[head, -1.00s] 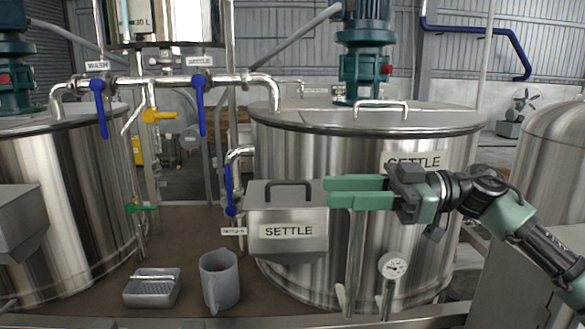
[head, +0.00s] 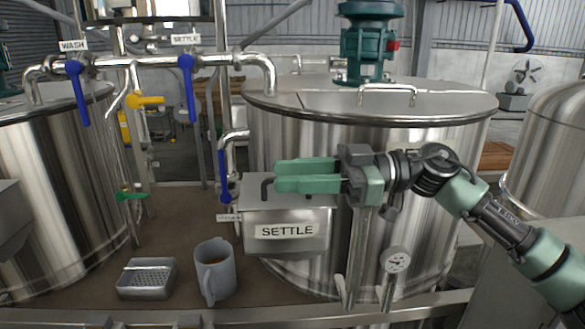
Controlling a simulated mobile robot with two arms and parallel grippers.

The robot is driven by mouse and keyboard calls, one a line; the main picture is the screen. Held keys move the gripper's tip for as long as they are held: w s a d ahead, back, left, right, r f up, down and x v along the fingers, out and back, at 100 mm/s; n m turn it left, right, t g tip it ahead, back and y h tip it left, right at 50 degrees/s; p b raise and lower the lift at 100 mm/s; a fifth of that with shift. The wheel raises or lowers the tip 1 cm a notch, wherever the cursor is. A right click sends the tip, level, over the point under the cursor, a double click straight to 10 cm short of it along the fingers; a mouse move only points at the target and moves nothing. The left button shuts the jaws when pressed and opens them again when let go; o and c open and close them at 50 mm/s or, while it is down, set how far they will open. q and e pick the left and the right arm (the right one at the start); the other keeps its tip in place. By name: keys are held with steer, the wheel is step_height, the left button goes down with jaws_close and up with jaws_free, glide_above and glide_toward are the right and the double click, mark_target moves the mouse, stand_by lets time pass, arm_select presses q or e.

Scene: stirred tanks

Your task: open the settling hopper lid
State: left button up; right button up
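The settling hopper is a steel box (head: 317,238) with a SETTLE label, fixed at the front of the SETTLE tank. Its lid (head: 252,202) lies flat and closed on top. The lid's dark handle (head: 266,187) shows only at its left end; the rest is hidden behind my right gripper's fingers. My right gripper (head: 280,177) reaches in from the right, with its two green fingers pointing left across the handle. The fingers look apart, one above the other; I cannot tell whether they touch the handle. My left gripper is not in view.
A grey mug (head: 222,275) and a small metal tray (head: 146,286) stand on the brown deck left of the hopper. Pipes with a blue valve lever (head: 222,175) rise close to its left. A gauge (head: 396,261) and post stand at its right.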

steer(key=shift+s, duration=0.1)
steer(key=c, duration=0.6)
steer(key=shift+r, duration=0.1)
jaws_close()
steer(key=shift+r, duration=0.1)
stand_by(0.6)
